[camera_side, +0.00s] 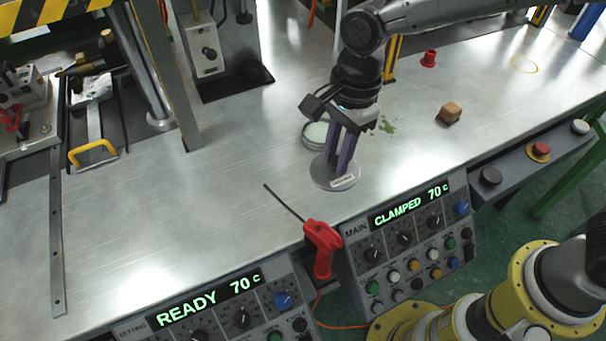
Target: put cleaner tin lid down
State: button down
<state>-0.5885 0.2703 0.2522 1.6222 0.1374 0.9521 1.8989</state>
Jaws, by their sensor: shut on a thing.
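The cleaner tin lid (321,174) is a flat grey disc with a small label on top. It is near the front edge of the table, under my gripper (342,167). My gripper points down with its purple fingers shut on the lid at its middle. The lid looks level and at or very close to the table surface; I cannot tell whether it touches. The open cleaner tin (314,133), a low round tin with pale contents, stands just behind and left of the lid, partly hidden by my gripper.
A red-handled tool (322,245) hangs at the front edge, its thin rod over the table. A brown block (449,113), a red cup (429,58) and a greenish stain (387,124) are to the right. Control panels (408,230) line the front. The metal table (220,205) is clear at front left.

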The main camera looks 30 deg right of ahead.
jog(key=w+a+f, duration=0.1)
jog(key=f, duration=0.1)
jog(key=w+a+f, duration=0.1)
jog(key=w+f, duration=0.1)
jog(key=w+a+f, duration=0.1)
jog(key=w+f, duration=0.1)
jog(key=shift+a+f, duration=0.2)
jog(key=shift+a, duration=0.15)
jog(key=shift+f, duration=1.6)
jog(key=c, duration=0.7)
grip_release()
jog(key=shift+f, duration=0.15)
notch_tip(320, 180, up, 12)
jog(key=d, duration=0.1)
jog(key=shift+w+d, duration=0.15)
jog(key=shift+d, duration=0.05)
